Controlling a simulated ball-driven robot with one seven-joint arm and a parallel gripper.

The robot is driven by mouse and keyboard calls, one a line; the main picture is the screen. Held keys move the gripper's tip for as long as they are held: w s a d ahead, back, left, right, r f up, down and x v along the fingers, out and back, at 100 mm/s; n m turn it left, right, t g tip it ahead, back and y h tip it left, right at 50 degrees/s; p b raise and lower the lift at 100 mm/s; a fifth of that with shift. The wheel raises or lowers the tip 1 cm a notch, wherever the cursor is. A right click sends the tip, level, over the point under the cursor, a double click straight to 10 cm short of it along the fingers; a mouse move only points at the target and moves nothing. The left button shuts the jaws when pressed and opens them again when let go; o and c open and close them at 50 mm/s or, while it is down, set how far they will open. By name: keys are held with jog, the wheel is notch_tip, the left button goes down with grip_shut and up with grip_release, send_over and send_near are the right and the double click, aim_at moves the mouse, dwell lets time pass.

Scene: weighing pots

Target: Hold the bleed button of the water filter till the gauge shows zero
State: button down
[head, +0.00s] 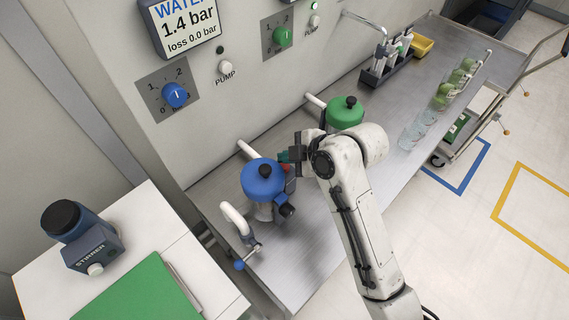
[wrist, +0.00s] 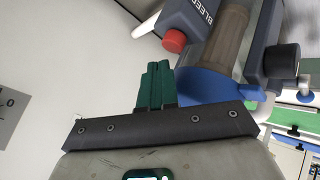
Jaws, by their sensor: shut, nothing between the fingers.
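The water filter (head: 262,181) has a blue cap with a black knob and stands on the steel bench. In the wrist view its blue part (wrist: 205,87) and brownish clear body (wrist: 229,38) show close up. The red bleed button (wrist: 174,41) sticks out of a dark block marked BLEED. My gripper (wrist: 157,66) is shut and empty, its green fingertips just short of the button, with a small gap visible. In the head view my gripper (head: 284,156) is beside the filter's right side. The WATER gauge display (head: 183,28) reads 1.4 bar, loss 0.0 bar.
A green-capped filter (head: 345,113) stands behind, near my arm. A blue-handled tap (head: 240,264) is at the front left. A blue dial (head: 175,95) and PUMP button (head: 225,67) are on the wall. A stirrer (head: 92,248) stands on the left table.

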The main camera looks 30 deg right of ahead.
aim_at(287, 168)
jog(key=shift+f, duration=0.15)
jog(key=shift+f, duration=0.25)
jog(key=shift+f+b, duration=0.5)
jog(key=shift+f, duration=0.05)
dwell(0.7)
jog(key=shift+r, duration=0.1)
dwell(2.3)
jog(key=shift+r+p, duration=0.9)
jog(key=shift+p, duration=0.05)
notch_tip(287, 168, up, 5)
jog(key=p, duration=0.4)
jog(key=shift+p, duration=0.3)
